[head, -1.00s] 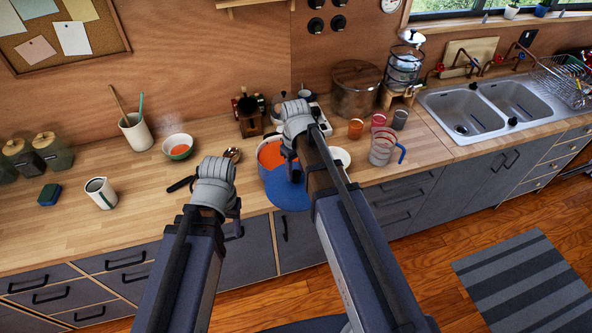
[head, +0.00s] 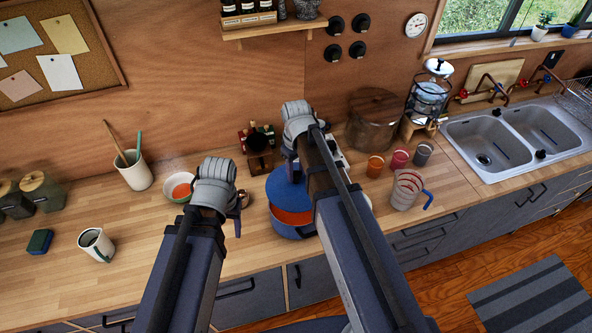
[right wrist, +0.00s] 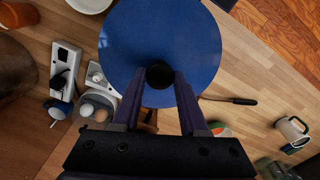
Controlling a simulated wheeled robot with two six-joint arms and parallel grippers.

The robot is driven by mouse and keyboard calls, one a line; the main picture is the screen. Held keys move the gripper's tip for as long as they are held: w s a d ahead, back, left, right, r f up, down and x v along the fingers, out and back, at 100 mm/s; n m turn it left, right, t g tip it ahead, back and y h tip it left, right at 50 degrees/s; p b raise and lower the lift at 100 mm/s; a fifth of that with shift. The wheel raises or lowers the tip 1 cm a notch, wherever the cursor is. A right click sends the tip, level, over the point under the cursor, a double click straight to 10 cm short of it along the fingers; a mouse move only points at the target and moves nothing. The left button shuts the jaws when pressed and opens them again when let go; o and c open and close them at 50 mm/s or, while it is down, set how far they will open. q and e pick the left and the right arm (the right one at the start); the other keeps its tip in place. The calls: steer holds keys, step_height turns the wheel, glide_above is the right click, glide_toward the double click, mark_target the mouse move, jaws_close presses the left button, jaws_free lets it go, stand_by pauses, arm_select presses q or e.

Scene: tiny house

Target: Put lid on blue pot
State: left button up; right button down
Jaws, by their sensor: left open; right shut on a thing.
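The blue pot (head: 284,231) stands on the counter with orange-red contents showing at the front of its opening. The blue round lid (head: 281,186) is over the back part of the pot, leaving the front uncovered. My right gripper (head: 292,171) is shut on the lid's black knob; this shows clearly in the right wrist view, where the lid (right wrist: 160,35) hides the pot below it. Whether the lid touches the rim, I cannot tell. My left gripper (head: 238,214) is open and empty, left of the pot.
Left of the pot are a bowl (head: 178,187), a cup (head: 96,244) and a sponge (head: 40,241). A glass measuring jug (head: 405,190) and small cups (head: 399,159) stand to the right. A large pot (head: 374,125) is behind. Front-left counter is clear.

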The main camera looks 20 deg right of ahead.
mark_target(297, 183)
steer(key=shift+s, duration=0.35)
steer(key=shift+w+f+b, duration=0.25)
steer(key=shift+f+b, duration=0.65)
steer(key=shift+b, duration=0.05)
step_height(297, 183, down, 2)
steer(key=shift+s+f+b, duration=0.1)
steer(key=shift+s+b, duration=0.05)
steer(key=shift+b, duration=1)
arm_select(q)
step_height(297, 183, down, 7)
steer(key=b, duration=0.2)
steer(key=shift+s+b, duration=0.2)
steer(key=shift+b, duration=0.15)
arm_select(e)
steer(key=shift+f, duration=1.35)
arm_select(q)
steer(key=shift+f+b, duration=0.4)
steer(key=shift+b, duration=0.1)
arm_select(e)
steer(key=shift+f, duration=0.5)
steer(key=shift+c, duration=1.8)
jaws_free()
steer(key=shift+o, duration=0.4)
